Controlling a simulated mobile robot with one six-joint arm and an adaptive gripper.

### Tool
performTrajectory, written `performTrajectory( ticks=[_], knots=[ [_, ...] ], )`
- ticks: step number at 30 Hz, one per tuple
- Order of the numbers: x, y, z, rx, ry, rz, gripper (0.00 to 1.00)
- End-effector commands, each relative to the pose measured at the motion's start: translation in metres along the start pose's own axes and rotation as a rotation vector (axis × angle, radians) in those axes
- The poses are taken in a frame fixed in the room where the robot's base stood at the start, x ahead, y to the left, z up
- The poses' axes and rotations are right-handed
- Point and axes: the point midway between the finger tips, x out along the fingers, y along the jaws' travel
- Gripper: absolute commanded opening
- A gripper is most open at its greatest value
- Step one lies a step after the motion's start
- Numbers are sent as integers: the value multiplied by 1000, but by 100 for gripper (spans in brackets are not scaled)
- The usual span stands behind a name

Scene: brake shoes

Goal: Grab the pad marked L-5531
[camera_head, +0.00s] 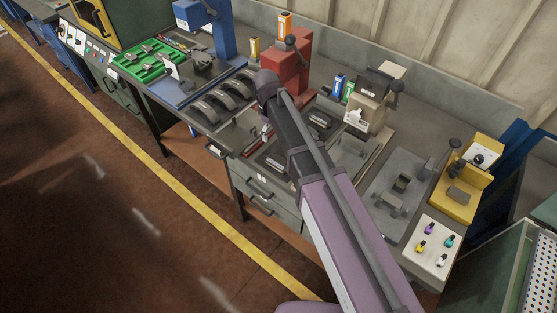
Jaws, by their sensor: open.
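Several dark curved brake shoes (222,98) lie in a row on the bench, left of my arm. More dark parts (320,119) lie on the bench just right of my arm, and others are partly hidden behind it. No marking is legible at this size, so I cannot tell which pad is L-5531. My purple and dark arm reaches up across the middle of the bench. I cannot make out my gripper or its fingers.
A green tray (152,62) holds parts at the left. A red press (289,66), a beige machine (366,113) and a yellow fixture (468,192) stand on the bench. The floor (110,190) in front is clear.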

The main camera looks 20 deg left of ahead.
Motion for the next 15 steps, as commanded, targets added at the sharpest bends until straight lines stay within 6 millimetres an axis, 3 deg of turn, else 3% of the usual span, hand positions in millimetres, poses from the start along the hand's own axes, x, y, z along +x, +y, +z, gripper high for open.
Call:
performTrajectory(
  ticks=[15],
  knots=[
    [7,1,0,2,0,0,100]
  ],
)
